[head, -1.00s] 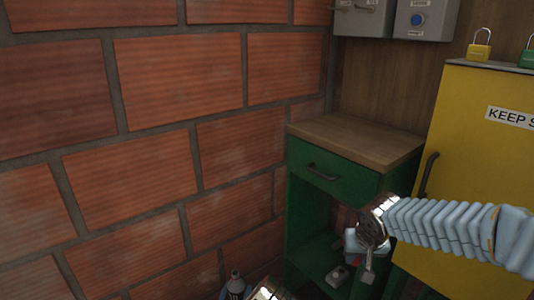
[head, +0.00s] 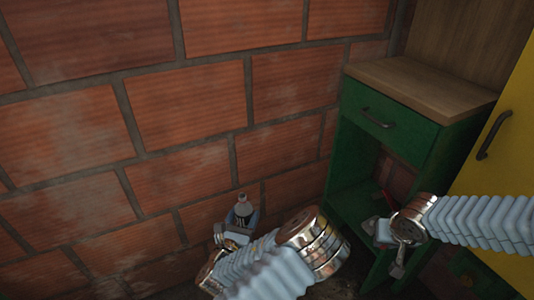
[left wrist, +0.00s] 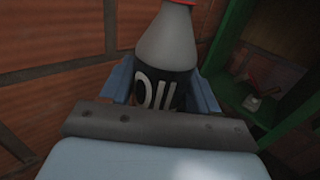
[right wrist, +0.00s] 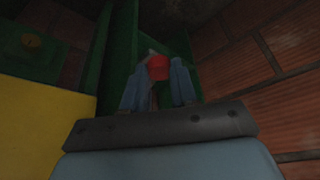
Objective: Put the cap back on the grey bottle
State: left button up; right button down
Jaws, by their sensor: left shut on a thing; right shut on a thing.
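The grey bottle (left wrist: 168,42) with a dark OIL label stands between the blue fingers of my left gripper (left wrist: 165,92), which is shut on it. Something red shows at the bottle's top edge in the left wrist view, cut off by the frame. In the head view the bottle (head: 242,211) is upright in front of the brick wall. My right gripper (right wrist: 158,88) is shut on a small red piece (right wrist: 158,67) that looks like the cap. In the head view my right gripper (head: 382,232) is in front of the green cabinet, apart from the bottle and to its right; the held piece is unclear there.
The green cabinet (head: 398,115) with a drawer and open shelves stands at the right, with a wooden top (head: 425,85). The brick wall (head: 190,115) runs close behind the bottle.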

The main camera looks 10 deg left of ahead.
pick_arm(q)
jog(key=s+d+f+m+g+h, duration=0.1)
jog(key=d+m+g+h, duration=0.3)
jog(key=d, duration=0.9)
jog(key=m+h, duration=0.3)
jog(key=h, duration=0.2)
jog(key=shift+s+d+f+h, duration=0.3)
jog(key=shift+s+f+h, duration=0.1)
pick_arm(e)
jog(key=w+a+r+n+g+y, duration=0.1)
jog(key=w+a+r+n+y, duration=0.1)
jog(key=a+r+n, duration=0.3)
jog(key=w+a+r+n+g+y, duration=0.2)
jog(key=a+r+n, duration=0.3)
jog(key=a+n, duration=0.5)
jog(key=a, duration=0.9)
jog(key=shift+n+g, duration=0.3)
jog(key=shift+n, duration=0.1)
jog(key=shift+w+d+f, duration=0.1)
jog(key=shift+w, duration=0.05)
jog(key=shift+f, duration=1.95)
jog(key=shift+f, duration=0.1)
jog(key=shift+f, duration=0.75)
